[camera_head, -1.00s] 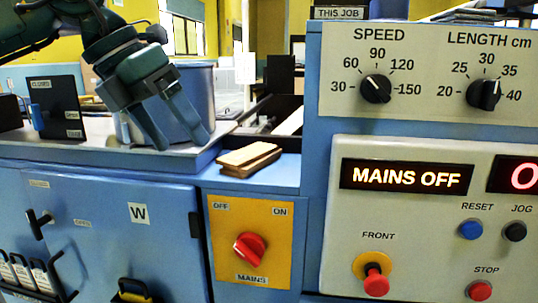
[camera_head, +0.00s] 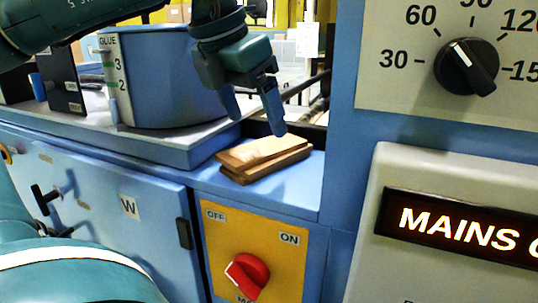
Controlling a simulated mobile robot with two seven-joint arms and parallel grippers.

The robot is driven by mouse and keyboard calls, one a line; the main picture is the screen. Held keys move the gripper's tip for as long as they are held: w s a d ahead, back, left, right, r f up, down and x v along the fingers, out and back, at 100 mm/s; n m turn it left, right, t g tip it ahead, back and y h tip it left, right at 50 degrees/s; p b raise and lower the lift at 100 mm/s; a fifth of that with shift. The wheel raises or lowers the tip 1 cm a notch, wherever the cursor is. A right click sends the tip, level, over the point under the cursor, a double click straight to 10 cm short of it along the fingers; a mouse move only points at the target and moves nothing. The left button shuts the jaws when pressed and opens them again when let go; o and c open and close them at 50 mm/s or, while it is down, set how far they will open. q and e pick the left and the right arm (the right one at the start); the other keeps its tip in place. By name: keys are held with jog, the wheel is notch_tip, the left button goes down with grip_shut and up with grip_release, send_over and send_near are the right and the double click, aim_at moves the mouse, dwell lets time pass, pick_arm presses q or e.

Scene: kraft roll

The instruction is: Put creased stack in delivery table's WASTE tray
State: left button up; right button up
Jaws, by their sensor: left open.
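A small stack of flat brown pieces (camera_head: 264,158) lies on the blue ledge beside the machine panel, its layers slightly out of line. I cannot make out a crease on it. My left gripper (camera_head: 255,126) is open and empty, fingers pointing down, just above the stack's far side. Whether a fingertip touches the stack is hard to tell. My right gripper is not in view. No delivery table or WASTE tray can be made out.
A blue glue drum (camera_head: 165,75) stands on a grey plate left of the stack. The machine panel with a speed knob (camera_head: 466,66) and a MAINS OFF display (camera_head: 465,228) rises at right. A red mains switch (camera_head: 247,274) sits below the ledge.

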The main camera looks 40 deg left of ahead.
aim_at(266, 147)
pick_arm(q)
jog(key=x, duration=0.6)
jog(key=shift+w+f, duration=0.2)
jog(key=shift+f, duration=0.05)
jog(key=c, duration=1.2)
notch_tip(266, 147, up, 10)
jog(key=p, duration=0.1)
